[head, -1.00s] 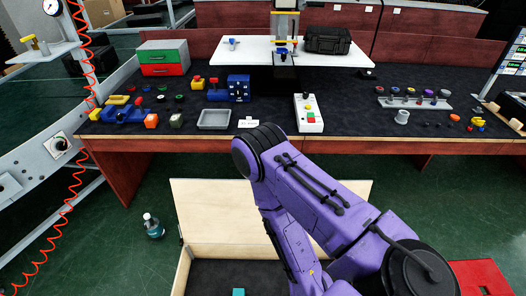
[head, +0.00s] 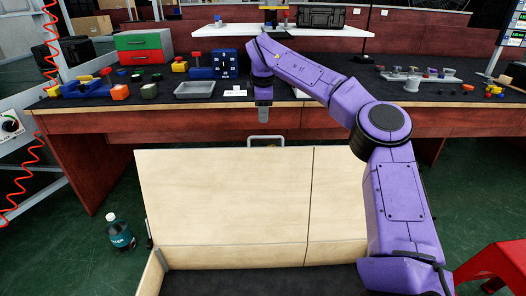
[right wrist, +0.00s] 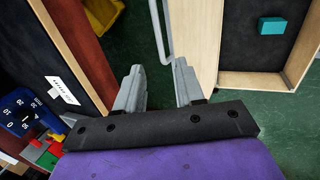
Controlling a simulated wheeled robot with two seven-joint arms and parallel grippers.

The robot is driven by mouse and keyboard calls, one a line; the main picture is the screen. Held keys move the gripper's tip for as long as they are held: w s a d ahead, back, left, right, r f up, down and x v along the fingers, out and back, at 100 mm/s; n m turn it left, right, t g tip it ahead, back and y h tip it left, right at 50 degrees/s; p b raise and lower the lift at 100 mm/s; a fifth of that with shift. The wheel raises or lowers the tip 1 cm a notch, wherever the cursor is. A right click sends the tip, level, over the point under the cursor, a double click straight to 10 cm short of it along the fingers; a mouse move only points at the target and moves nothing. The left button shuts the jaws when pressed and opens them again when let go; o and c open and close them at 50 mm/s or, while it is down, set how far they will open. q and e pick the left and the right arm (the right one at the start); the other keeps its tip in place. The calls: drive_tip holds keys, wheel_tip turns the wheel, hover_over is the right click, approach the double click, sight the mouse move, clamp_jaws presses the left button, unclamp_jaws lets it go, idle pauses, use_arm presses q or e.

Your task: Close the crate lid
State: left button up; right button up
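The crate's pale wooden lid (head: 225,195) stands open, raised at the far side of the crate (head: 153,275). A metal handle (head: 266,138) sticks up from the lid's top edge. My right gripper (head: 264,118) points down just above and beside the handle. In the right wrist view my right gripper (right wrist: 160,72) is open and empty, and the handle (right wrist: 161,30) shows between and beyond its fingertips. I cannot tell whether they touch. The lid (right wrist: 195,35) and the crate's wall (right wrist: 303,50) also show there, with a teal block (right wrist: 271,26) inside the crate. My left gripper is not in view.
The workbench (head: 450,122) with a grey tray (head: 195,89) and several parts stands close behind the lid. A bottle (head: 120,233) is on the green floor left of the crate. A red stool (head: 497,262) stands at the right.

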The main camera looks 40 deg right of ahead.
drive_tip(key=b+x, duration=0.1)
drive_tip(key=x, duration=0.9)
clamp_jaws()
